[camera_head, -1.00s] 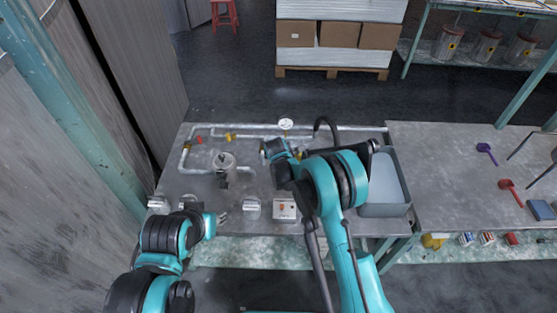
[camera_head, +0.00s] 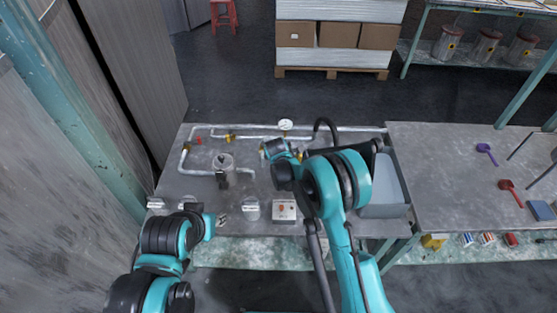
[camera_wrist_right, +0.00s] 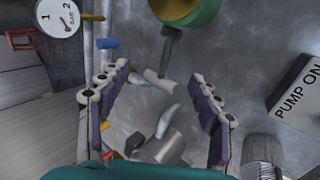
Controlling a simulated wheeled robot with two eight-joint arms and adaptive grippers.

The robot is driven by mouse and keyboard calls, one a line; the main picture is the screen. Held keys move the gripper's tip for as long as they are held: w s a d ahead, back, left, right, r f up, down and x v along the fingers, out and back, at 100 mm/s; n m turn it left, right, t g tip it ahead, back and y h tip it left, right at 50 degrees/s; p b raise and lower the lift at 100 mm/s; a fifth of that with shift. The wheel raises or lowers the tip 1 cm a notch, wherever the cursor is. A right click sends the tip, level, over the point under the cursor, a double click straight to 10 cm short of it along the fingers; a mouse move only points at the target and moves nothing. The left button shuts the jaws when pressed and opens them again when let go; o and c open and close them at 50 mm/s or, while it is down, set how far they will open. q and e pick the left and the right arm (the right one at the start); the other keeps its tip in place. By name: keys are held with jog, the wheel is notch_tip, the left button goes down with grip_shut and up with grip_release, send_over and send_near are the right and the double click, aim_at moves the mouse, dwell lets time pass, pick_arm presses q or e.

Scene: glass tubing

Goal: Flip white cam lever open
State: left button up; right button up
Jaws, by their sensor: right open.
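In the right wrist view, a pale curved lever (camera_wrist_right: 167,120) stands up from a shiny metal fitting (camera_wrist_right: 168,148); it looks like the white cam lever. Another short pale piece (camera_wrist_right: 160,82) lies just beyond it. My right gripper (camera_wrist_right: 158,92) is open, its fingers on either side of these pieces, apparently not touching them. The fitting's lower part is cut off by my gripper body. In the head view my right arm hides the lever and the right fingertips. My left gripper (camera_head: 222,219) is low near the table's front edge, its fingers too small to judge.
A PUMP ON box (camera_wrist_right: 300,92) is right of my right gripper, and a gauge (camera_wrist_right: 59,16) is at upper left. A brass and green part (camera_wrist_right: 185,8) is above.

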jog(key=v, duration=1.1)
jog(key=shift+d, duration=0.1)
jog(key=s+d+r+m, duration=0.9)
jog(key=s+d+r, duration=0.3)
jog(key=s+r, duration=0.15)
jog(key=s+d+m, duration=0.4)
jog(key=s, duration=0.5)
jog(key=s+d+m, duration=0.3)
jog(key=s+m, duration=0.2)
jog(key=s, duration=0.4)
jog(key=shift+s+d+f, duration=0.3)
jog(key=shift+d+f, duration=0.05)
jog(key=shift+d, duration=0.05)
